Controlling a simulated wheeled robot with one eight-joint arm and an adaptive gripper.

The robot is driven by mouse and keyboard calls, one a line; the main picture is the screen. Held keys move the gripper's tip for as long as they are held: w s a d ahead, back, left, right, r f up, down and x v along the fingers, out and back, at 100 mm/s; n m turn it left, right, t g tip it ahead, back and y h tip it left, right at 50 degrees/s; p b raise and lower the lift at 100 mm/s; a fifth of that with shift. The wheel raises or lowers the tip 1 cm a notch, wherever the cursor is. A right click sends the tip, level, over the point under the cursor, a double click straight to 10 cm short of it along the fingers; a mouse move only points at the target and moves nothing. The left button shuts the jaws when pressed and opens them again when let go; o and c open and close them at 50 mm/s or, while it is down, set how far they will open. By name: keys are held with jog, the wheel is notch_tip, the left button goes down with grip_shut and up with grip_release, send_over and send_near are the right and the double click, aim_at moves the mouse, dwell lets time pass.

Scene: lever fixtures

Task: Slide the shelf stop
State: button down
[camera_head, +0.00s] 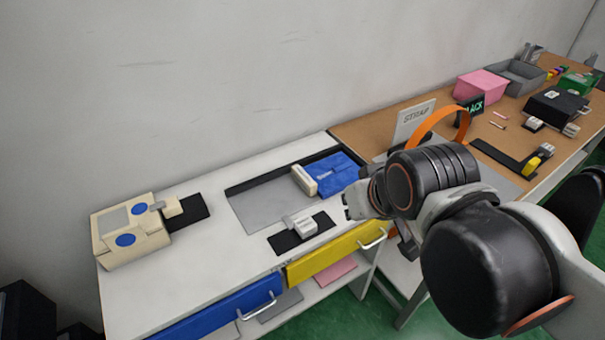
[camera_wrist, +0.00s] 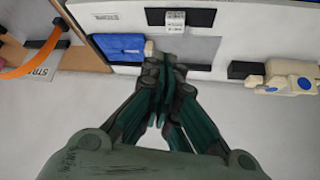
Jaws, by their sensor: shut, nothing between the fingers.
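A cream block (camera_head: 304,180) stands against the left end of a blue block (camera_head: 329,173), at the right end of a grey panel (camera_head: 262,205) with a dark rear strip. It looks like the shelf stop, but no label confirms this. The cream block (camera_wrist: 149,48) and blue block (camera_wrist: 119,47) also show in the wrist view. My gripper (camera_head: 352,205) is shut and empty, right of the cream block and in front of the blue one in the head view. In the wrist view, my fingers (camera_wrist: 166,66) partly cover the cream block's surroundings; contact cannot be told.
A white slider (camera_head: 302,226) on a black plate sits nearer the bench front. A cream fixture (camera_head: 128,230) with blue discs stands left. Yellow (camera_head: 335,252) and blue (camera_head: 222,312) drawers lie below. An orange strap (camera_head: 440,124) stands right. The grey panel is largely clear.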

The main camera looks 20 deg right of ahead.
jog(key=c, duration=2.3)
grip_release()
jog(key=o, duration=0.5)
jog(key=shift+w, duration=0.1)
jog(key=o, duration=0.4)
jog(key=shift+w+r, duration=0.25)
jog(key=shift+w, duration=0.05)
jog(key=shift+o, duration=0.4)
jog(key=w+r+p, duration=0.1)
jog(key=w, duration=0.6)
jog(key=shift+w+r+n+g, duration=0.25)
jog(key=shift+n+g, duration=0.15)
jog(key=n+g+y+p, duration=0.1)
jog(key=n+g+p, duration=0.1)
jog(key=n+p, duration=0.1)
send_over(302, 173)
jog(key=s+d, duration=0.2)
jog(key=s, duration=0.4)
notch_tip(302, 173, down, 12)
jog(key=b+x, duration=0.2)
jog(key=x, duration=0.5)
jog(key=b+x, duration=0.2)
jog(key=x, duration=0.5)
jog(key=shift+w+a+f, duration=0.1)
jog(key=shift+w+a, duration=0.05)
jog(key=shift+a, duration=0.1)
